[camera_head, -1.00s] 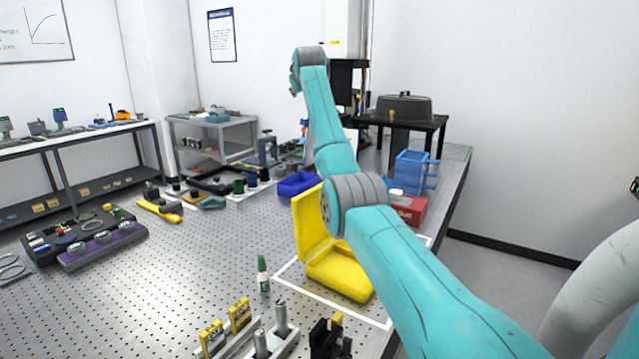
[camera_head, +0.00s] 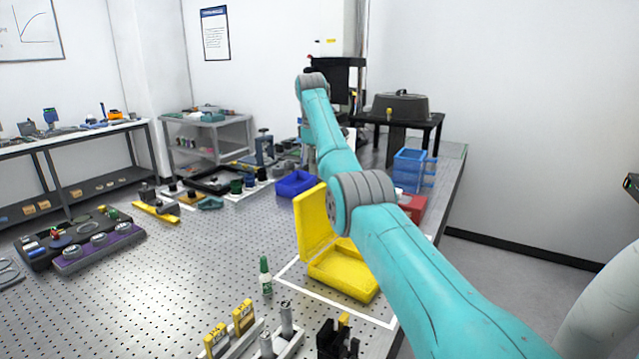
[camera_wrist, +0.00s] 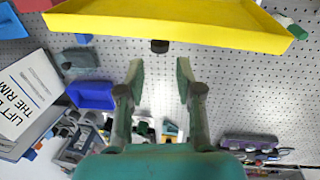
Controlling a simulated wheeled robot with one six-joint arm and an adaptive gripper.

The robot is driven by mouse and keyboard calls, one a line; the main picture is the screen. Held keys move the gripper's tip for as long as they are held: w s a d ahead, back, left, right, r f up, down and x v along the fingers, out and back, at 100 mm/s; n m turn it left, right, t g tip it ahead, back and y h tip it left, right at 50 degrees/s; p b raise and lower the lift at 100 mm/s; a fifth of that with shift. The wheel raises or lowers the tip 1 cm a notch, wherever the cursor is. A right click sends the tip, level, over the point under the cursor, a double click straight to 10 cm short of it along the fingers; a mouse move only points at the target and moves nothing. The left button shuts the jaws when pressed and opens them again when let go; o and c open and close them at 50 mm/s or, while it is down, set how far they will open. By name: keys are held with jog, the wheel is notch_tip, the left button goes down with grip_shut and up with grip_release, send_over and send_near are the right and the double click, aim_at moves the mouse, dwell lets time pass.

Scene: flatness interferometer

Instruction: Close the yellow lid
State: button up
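A yellow case stands open on the perforated table in the head view. Its yellow lid (camera_head: 313,222) stands roughly upright at the left of the yellow base (camera_head: 342,272). My arm covers the case's right part. In the wrist view a broad yellow part of the case (camera_wrist: 175,20) spans the top; I cannot tell for sure whether it is lid or base. My gripper (camera_wrist: 160,68) is open and empty, its two fingers apart, pointing toward that yellow part and short of it in the picture. In the head view my gripper is not clearly visible.
A white outline (camera_head: 320,305) surrounds the case. A green-capped bottle (camera_head: 266,277) stands left of it, yellow cards (camera_head: 217,340) in front. Behind are a blue bin (camera_head: 296,183), a red box (camera_head: 412,207) and blue crates (camera_head: 409,170).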

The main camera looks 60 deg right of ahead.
jog(key=shift+d+f, duration=0.15)
jog(key=shift+f, duration=0.9)
jog(key=shift+d+f, duration=0.2)
jog(key=shift+f, duration=0.85)
jog(key=shift+d+f, duration=0.15)
jog(key=shift+f, duration=0.9)
grip_shut()
